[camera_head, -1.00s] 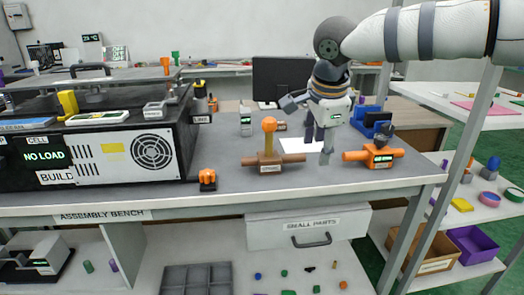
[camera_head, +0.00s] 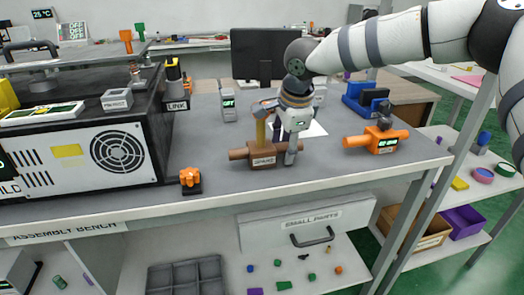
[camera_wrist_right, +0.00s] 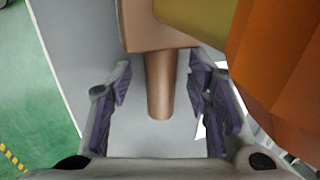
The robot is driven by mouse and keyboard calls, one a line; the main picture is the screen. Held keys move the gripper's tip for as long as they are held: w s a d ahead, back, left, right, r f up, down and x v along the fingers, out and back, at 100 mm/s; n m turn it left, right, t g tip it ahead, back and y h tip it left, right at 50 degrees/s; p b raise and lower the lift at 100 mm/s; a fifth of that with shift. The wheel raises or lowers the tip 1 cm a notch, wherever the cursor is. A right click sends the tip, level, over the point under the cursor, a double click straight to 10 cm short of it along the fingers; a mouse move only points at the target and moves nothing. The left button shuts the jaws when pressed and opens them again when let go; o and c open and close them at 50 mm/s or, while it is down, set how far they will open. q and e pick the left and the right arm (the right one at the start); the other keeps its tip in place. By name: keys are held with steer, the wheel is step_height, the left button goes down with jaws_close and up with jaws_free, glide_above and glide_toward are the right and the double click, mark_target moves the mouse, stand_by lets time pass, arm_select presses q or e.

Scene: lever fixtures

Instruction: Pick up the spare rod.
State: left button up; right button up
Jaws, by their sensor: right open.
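A brown fixture (camera_head: 263,154) stands on the bench, with a horizontal brown rod through its block and a yellow lever (camera_head: 261,128) rising from it. Its label is too small to read surely. My right gripper (camera_head: 285,148) is at the fixture's right end. In the right wrist view the brown rod end (camera_wrist_right: 160,90) lies between the open jaws (camera_wrist_right: 161,78), with a visible gap on each side. The lever's yellow shaft (camera_wrist_right: 195,18) and orange knob (camera_wrist_right: 275,70) show close by there. My left gripper is not in view.
A small orange knob (camera_head: 190,180) is at the front left, beside the large black-and-grey unit (camera_head: 85,155). A monitor (camera_head: 265,55) and a blue holder (camera_head: 362,98) are behind.

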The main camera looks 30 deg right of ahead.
jaws_close()
steer(key=shift+w, duration=0.1)
